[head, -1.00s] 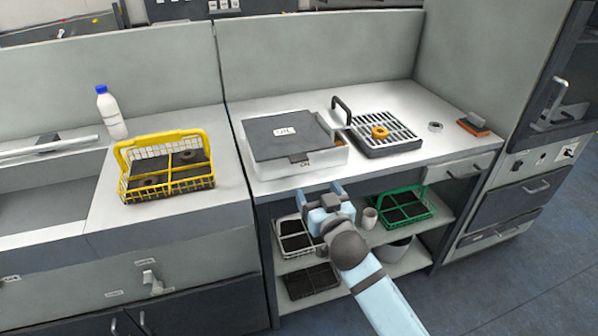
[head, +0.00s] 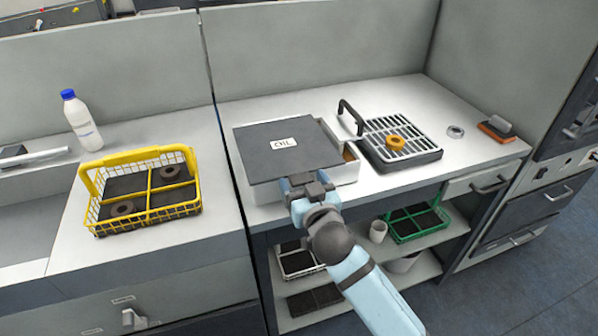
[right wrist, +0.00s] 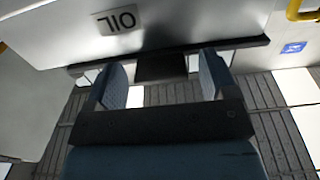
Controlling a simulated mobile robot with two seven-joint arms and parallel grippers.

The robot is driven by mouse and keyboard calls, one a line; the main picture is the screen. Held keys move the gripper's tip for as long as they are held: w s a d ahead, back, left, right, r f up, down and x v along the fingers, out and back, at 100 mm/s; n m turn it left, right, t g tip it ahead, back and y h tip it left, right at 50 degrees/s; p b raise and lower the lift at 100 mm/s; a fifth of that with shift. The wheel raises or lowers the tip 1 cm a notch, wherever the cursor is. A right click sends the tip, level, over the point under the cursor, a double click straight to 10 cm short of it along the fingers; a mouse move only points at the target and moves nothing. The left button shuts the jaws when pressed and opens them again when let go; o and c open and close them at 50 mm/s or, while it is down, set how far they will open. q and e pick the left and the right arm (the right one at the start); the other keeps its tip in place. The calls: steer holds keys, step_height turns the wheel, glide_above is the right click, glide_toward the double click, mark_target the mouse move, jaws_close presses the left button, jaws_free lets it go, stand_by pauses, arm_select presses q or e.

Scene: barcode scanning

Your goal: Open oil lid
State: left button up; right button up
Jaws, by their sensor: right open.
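The oil box (head: 345,173) is a white box on the counter with a flat dark grey lid (head: 262,152) labelled "OIL". The lid lies flat over the box. My right gripper (head: 307,183) is at the front edge of the lid and hides its front tab in the head view. In the right wrist view, my right gripper (right wrist: 162,80) is open, with the dark tab (right wrist: 161,67) of the lid between or just beyond its fingers. I cannot tell whether they touch. The lid's label (right wrist: 117,21) shows upside down there. My left gripper is not in view.
Right of the box, a black-framed grate (head: 400,137) with a raised black handle holds an orange ring (head: 397,144). A yellow wire basket (head: 147,191) and a white bottle (head: 82,120) stand left. A green basket (head: 418,222) sits on the shelf below.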

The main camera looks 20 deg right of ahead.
steer(key=shift+w, duration=0.25)
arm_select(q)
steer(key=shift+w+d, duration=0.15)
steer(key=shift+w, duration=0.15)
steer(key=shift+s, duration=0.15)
arm_select(e)
steer(key=shift+s, duration=0.1)
